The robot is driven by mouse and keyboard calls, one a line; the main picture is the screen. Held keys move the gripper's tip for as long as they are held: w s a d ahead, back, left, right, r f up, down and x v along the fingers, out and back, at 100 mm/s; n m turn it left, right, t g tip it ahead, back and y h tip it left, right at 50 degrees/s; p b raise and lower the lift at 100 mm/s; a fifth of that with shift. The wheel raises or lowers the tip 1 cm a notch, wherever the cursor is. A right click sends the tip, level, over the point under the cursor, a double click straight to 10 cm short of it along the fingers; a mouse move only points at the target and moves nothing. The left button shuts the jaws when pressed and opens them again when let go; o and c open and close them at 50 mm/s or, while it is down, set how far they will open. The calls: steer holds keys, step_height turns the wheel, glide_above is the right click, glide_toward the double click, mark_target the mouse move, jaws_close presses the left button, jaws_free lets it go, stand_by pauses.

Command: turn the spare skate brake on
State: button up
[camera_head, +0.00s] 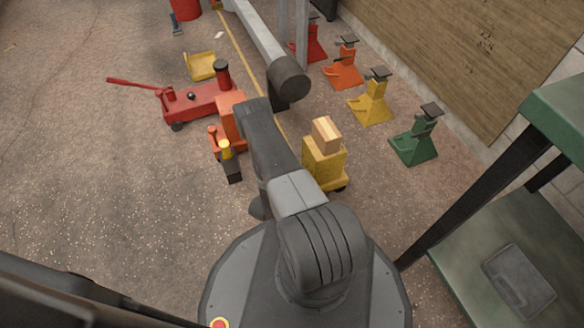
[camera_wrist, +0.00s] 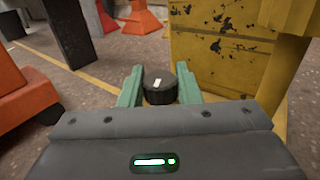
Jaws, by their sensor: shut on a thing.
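A round black knob with a white mark (camera_wrist: 158,88) sits low beside a chipped yellow body in the wrist view. It appears to be the skate brake's knob. The green fingers of my gripper (camera_wrist: 160,84) are shut on its two sides. The white mark points roughly toward and away from the camera, slightly slanted. The yellow skate (camera_head: 325,167) stands right of my arm in the head view, with a wooden block (camera_head: 326,134) on top. The yellow body (camera_wrist: 220,62) in the wrist view looks like this skate. My arm hides the gripper and knob in the head view.
An orange skate (camera_head: 231,122) stands close left of my arm, with a red floor jack (camera_head: 198,101) beyond it. Several jack stands, including a green one (camera_head: 415,143), line the wall. A green bench (camera_head: 492,250) is at the right. Floor at the left is clear.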

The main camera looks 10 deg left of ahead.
steer(key=o, duration=1)
steer(key=shift+c, duration=0.2)
steer(key=shift+m+h, duration=0.3)
steer(key=shift+h, duration=0.1)
